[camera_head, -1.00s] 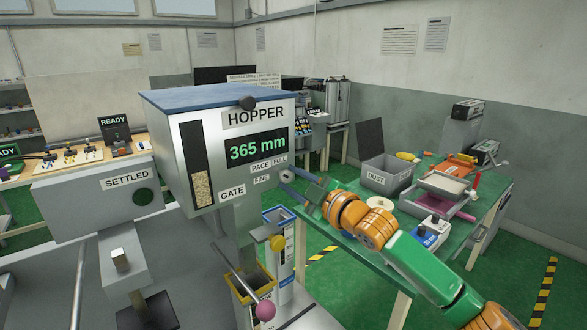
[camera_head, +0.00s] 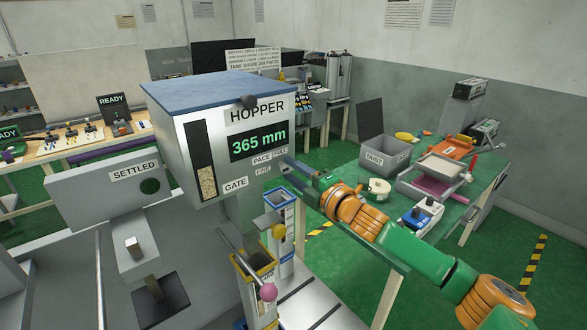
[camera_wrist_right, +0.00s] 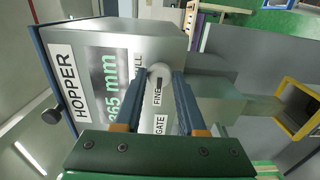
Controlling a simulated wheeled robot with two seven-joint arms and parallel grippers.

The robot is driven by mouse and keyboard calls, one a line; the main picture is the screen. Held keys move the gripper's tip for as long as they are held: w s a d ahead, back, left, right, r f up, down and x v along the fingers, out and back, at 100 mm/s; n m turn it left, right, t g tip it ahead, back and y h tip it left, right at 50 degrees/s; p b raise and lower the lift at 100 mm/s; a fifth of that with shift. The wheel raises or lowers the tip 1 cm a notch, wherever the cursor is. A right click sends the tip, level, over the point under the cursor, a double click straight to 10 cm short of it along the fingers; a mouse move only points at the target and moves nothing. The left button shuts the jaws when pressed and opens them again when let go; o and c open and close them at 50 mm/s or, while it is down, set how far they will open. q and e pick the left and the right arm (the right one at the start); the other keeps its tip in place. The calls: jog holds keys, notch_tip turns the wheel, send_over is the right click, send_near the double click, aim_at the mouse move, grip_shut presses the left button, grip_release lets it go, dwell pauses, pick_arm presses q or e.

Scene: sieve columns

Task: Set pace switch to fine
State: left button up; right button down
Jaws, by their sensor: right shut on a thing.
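The hopper (camera_head: 215,140) is a grey metal box with a blue lid and a green display reading 365 mm. Its front carries the labels PACE, FULL, FINE and GATE. My right gripper (camera_head: 287,164) is at the front's right edge, beside the PACE labels. In the right wrist view, the pace switch (camera_wrist_right: 158,71) is a pale round knob between the fingertips, with the FULL and FINE labels beside it. The gripper is shut on this knob. The fingers hide part of the switch, and its exact setting is hard to tell. My left gripper is not in view.
A rod with a pink ball (camera_head: 267,292) hangs below the hopper near a yellow-rimmed container (camera_head: 240,262). A blue-rimmed column (camera_head: 281,232) stands close by. The green table (camera_head: 462,212) at right holds a dust bin (camera_head: 392,152) and trays, behind my right arm.

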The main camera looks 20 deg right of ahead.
dwell(0.3)
jog(key=c, duration=0.5)
grip_release()
jog(key=b+v, duration=0.3)
jog(key=v, duration=0.4)
